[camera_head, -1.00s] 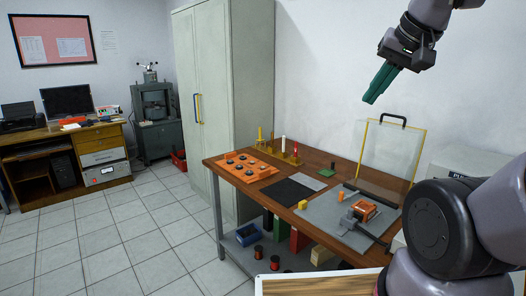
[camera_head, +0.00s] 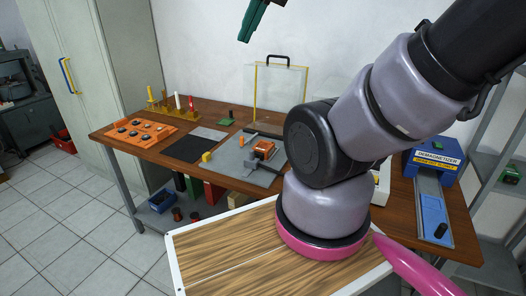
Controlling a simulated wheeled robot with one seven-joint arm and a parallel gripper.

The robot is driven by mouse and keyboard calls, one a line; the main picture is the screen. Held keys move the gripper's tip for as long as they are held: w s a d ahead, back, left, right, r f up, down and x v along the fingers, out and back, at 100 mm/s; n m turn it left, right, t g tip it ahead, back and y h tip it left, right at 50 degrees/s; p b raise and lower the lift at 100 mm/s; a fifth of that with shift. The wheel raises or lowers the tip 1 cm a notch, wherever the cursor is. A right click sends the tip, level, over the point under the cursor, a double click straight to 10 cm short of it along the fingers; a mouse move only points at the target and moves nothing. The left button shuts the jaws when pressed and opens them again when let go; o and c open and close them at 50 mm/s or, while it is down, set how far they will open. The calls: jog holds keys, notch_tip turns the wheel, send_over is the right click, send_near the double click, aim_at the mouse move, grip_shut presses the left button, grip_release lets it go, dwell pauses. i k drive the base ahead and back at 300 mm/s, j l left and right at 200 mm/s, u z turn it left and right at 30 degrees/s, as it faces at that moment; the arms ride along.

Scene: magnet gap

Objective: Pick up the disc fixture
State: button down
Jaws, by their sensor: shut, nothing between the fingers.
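An orange board with several dark round pieces (camera_head: 138,133) lies at the left end of the wooden workbench (camera_head: 408,222). A small orange fixture (camera_head: 264,149) sits on a grey plate (camera_head: 238,168) near the middle of the bench. I cannot tell from this distance which of the two is the disc fixture. My gripper (camera_head: 244,38) shows at the top edge with its green fingers together and empty. It is high above the bench and far from both orange things. The upper part of my gripper is out of the frame.
A dark mat (camera_head: 188,149) and a yellow block (camera_head: 206,157) lie between the orange things. A clear framed screen (camera_head: 280,95) stands behind the plate. A blue demagnetizer (camera_head: 434,165) is at the right end. My arm hides part of the bench's right side.

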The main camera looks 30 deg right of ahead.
aim_at(263, 150)
jog(key=i+j, duration=0.15)
jog(key=j, duration=0.25)
jog(key=i+j, duration=0.15)
jog(key=j, duration=0.2)
jog(key=i+j, duration=0.15)
jog(key=j, duration=0.25)
jog(key=i+j+z, duration=0.1)
jog(key=j+z, duration=0.2)
jog(key=z, duration=0.15)
jog(key=j+z, duration=0.7)
jog(key=z, duration=1.65)
jog(key=i+j, duration=0.05)
jog(key=j, duration=0.05)
